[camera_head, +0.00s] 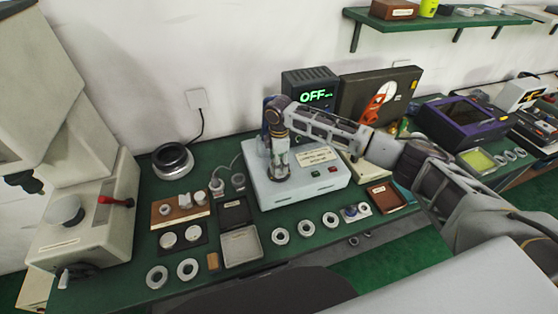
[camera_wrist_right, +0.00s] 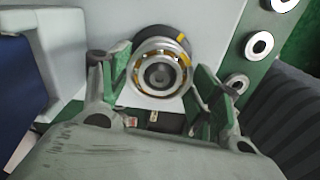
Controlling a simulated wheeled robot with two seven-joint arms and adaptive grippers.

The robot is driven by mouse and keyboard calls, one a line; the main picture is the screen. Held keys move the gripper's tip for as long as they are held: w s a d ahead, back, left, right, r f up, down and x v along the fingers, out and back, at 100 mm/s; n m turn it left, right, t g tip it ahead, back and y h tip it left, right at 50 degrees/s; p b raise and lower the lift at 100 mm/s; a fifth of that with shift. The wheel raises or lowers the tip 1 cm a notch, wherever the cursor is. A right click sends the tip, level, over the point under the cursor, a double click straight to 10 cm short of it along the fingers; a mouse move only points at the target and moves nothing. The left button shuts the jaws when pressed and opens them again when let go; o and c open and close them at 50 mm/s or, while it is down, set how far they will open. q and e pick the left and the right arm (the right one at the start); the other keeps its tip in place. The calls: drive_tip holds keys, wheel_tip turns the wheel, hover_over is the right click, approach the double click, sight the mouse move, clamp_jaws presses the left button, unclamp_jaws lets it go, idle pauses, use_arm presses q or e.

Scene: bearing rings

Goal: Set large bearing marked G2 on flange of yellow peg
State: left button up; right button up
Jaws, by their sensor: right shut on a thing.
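My right gripper (camera_head: 279,168) reaches down over the white press-like box (camera_head: 325,185) in the head view. In the right wrist view its green-padded fingers (camera_wrist_right: 161,82) are shut on a large bearing (camera_wrist_right: 146,85), a silver ring with a brass-coloured cage. A dark round flange with a yellow mark (camera_wrist_right: 181,38) shows just behind the bearing, partly hidden by it. The bearing looks roughly over the flange, slightly offset; I cannot tell whether they touch. The peg itself is mostly hidden, and no G2 mark is readable. My left gripper is not in view.
Several loose rings (camera_head: 306,228) stand along the green bench's front edge. A display box reading OFF (camera_head: 313,95) stands behind.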

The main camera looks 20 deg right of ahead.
drive_tip(key=shift+f, duration=0.3)
drive_tip(key=o, duration=1.4)
drive_tip(key=shift+c, duration=0.2)
drive_tip(key=shift+r, duration=4.3)
